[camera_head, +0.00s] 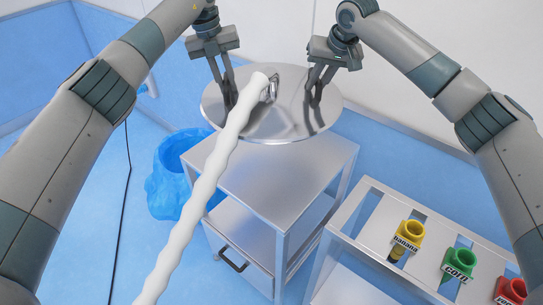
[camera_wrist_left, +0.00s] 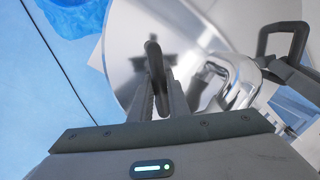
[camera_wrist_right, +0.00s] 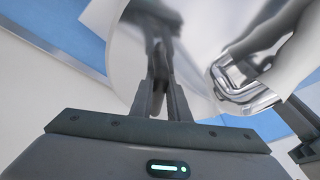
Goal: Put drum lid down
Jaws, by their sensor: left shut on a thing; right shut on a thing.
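The drum lid (camera_head: 290,125) is a round, shiny metal disc with a bent metal fitting on it, seen in the head view above the steel cabinet. My left gripper (camera_head: 229,98) is shut on the lid's left side, and my right gripper (camera_head: 314,98) is shut on its right side. In the left wrist view a dark handle (camera_wrist_left: 153,60) stands between the fingers, in front of the lid (camera_wrist_left: 125,50). The right wrist view shows the fingers at the lid (camera_wrist_right: 195,75) too. Whether the lid touches the cabinet top is hard to tell.
The steel cabinet (camera_head: 275,180) has a clear top. A thick white hose (camera_head: 200,200) crosses the head view up to the lid's fitting. A blue bag-lined bin (camera_head: 165,185) stands left. A rack (camera_head: 375,235) with yellow, green and red labelled spouts stands right.

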